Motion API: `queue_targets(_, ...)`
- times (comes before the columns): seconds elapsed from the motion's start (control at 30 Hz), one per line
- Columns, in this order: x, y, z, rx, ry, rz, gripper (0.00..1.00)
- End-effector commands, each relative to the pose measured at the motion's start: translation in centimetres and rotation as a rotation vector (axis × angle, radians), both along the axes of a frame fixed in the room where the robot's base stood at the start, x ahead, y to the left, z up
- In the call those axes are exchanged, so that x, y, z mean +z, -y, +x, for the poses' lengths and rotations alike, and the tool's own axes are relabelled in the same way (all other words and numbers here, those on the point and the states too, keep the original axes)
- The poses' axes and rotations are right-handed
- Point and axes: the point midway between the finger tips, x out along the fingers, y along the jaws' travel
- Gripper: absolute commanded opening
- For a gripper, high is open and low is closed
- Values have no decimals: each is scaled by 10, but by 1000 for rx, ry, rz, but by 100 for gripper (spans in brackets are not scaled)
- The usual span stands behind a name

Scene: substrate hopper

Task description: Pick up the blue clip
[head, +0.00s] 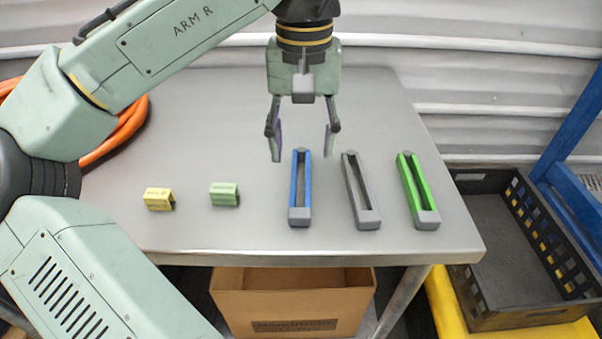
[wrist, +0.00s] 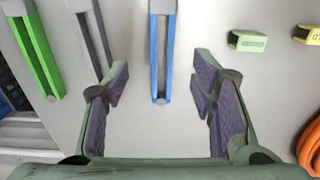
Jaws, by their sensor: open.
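The blue clip (head: 294,188) is a long narrow frame with blue sides and grey ends, lying on the grey table between a light green block and a grey clip. My gripper (head: 303,150) is open and empty, pointing down near the clip's far end. In the wrist view the blue clip (wrist: 154,55) runs from the top edge to between the open fingers of my gripper (wrist: 158,95). The fingers stand apart on both sides of its far end, with no contact seen. Their height above the table is hard to tell.
A grey clip (head: 363,205) and a green clip (head: 422,195) lie to the right. A light green block (head: 224,194) and a yellow block (head: 158,199) lie to the left. A dark crate (head: 480,323) stands right of the table; a cardboard box (head: 290,300) is below its front edge.

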Motion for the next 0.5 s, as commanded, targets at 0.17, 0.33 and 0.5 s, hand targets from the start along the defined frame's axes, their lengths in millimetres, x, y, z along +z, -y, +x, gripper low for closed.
queue_targets(0.17, -27, 0, 0, -2, 2, -3, 51)
queue_targets(0.33, -39, 0, 0, -3, 5, -4, 51)
queue_targets(0.5, -61, -4, 0, -4, 4, -3, 51)
